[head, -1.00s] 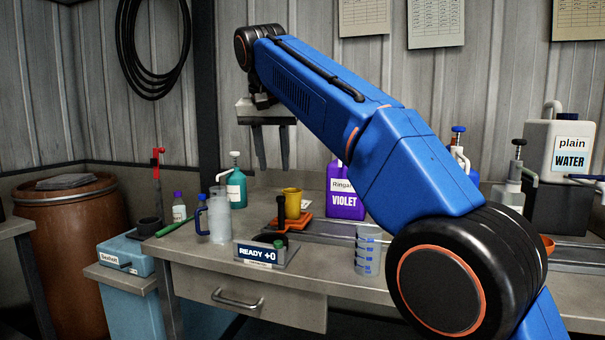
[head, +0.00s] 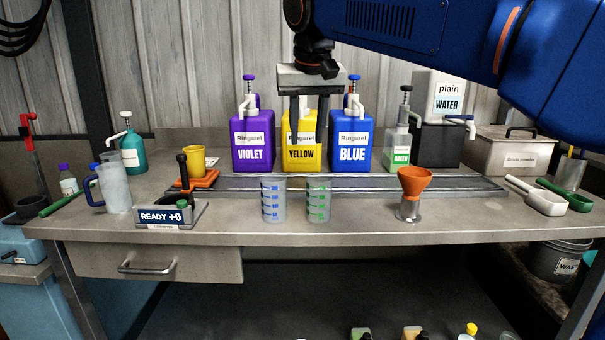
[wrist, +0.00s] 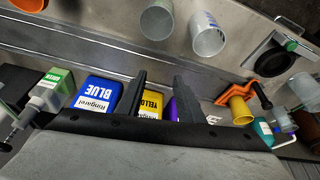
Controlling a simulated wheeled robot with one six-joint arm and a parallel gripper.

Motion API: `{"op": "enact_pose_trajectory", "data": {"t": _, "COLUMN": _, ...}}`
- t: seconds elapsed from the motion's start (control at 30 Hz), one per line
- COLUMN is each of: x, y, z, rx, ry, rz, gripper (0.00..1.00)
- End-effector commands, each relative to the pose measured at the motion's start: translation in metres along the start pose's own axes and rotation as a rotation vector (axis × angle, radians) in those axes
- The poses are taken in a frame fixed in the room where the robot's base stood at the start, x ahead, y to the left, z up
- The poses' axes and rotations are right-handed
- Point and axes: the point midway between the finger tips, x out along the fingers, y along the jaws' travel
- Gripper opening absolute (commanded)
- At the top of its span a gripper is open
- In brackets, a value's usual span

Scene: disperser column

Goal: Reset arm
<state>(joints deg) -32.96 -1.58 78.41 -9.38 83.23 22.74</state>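My arm reaches in from the upper right in the head view. My gripper (head: 308,120) points downward, with its two fingers apart and nothing between them. It appears in front of the yellow Ringarel jug (head: 300,152), above the bench (head: 340,222). In the wrist view the fingers (wrist: 158,95) also stand apart and empty, with the yellow jug (wrist: 150,102) behind them. The fingers partly hide the yellow jug in both views.
Violet (head: 253,140) and blue (head: 351,145) jugs flank the yellow one. Two measuring cups (head: 273,200) and (head: 318,200), an orange funnel (head: 413,183), a READY +0 scale (head: 170,215) and a frosted pitcher (head: 115,188) stand on the bench.

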Motion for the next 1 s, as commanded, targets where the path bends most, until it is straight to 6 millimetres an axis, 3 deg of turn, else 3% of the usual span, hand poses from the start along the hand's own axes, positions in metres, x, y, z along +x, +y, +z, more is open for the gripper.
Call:
{"op": "enact_pose_trajectory", "data": {"t": 0.03, "x": 0.002, "y": 0.021, "z": 0.014, "rx": 0.010, "ry": 0.001, "rz": 0.003, "gripper": 0.34}}
{"op": "enact_pose_trajectory", "data": {"t": 0.1, "x": 0.009, "y": 0.044, "z": 0.033, "rx": 0.015, "ry": 0.000, "rz": 0.005, "gripper": 0.34}}
{"op": "enact_pose_trajectory", "data": {"t": 0.37, "x": 0.034, "y": 0.114, "z": 0.109, "rx": 0.039, "ry": 0.001, "rz": 0.011, "gripper": 0.34}}
{"op": "enact_pose_trajectory", "data": {"t": 0.5, "x": 0.052, "y": 0.147, "z": 0.159, "rx": 0.056, "ry": 0.004, "rz": 0.016, "gripper": 0.34}}
{"op": "enact_pose_trajectory", "data": {"t": 0.7, "x": 0.084, "y": 0.183, "z": 0.236, "rx": 0.083, "ry": 0.008, "rz": 0.023, "gripper": 0.34}}
{"op": "enact_pose_trajectory", "data": {"t": 1.0, "x": 0.144, "y": 0.216, "z": 0.358, "rx": 0.128, "ry": 0.020, "rz": 0.039, "gripper": 0.34}}
